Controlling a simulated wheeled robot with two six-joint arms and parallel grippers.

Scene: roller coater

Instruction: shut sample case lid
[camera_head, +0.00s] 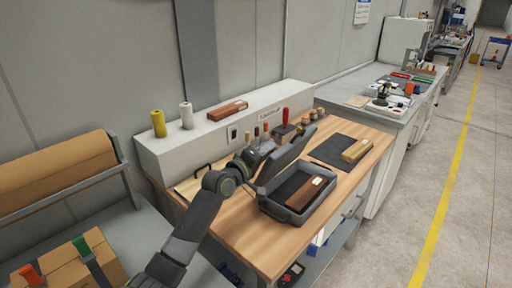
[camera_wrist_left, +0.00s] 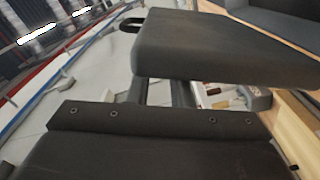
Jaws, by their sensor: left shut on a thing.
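The grey sample case (camera_head: 262,203) sits on the wooden bench top, its open tray holding a brown block with a white label (camera_head: 304,192). Its lid (camera_head: 287,156) stands raised and tilted at the hinge side, away from the tray. My left gripper (camera_head: 264,150) is at the lid's upper left part, shut on it. In the left wrist view a thick dark grey slab, seemingly the lid (camera_wrist_left: 215,50), lies across the fingers (camera_wrist_left: 172,92). The exact contact is hidden. My right gripper is not in view.
The wooden bench (camera_head: 240,232) has clear room in front of the case. A dark mat (camera_head: 332,150) with a tan block (camera_head: 356,151) lies to the right. Small tools, including a red-handled one (camera_head: 285,116), stand behind the lid. A white ledge (camera_head: 180,147) runs along the wall.

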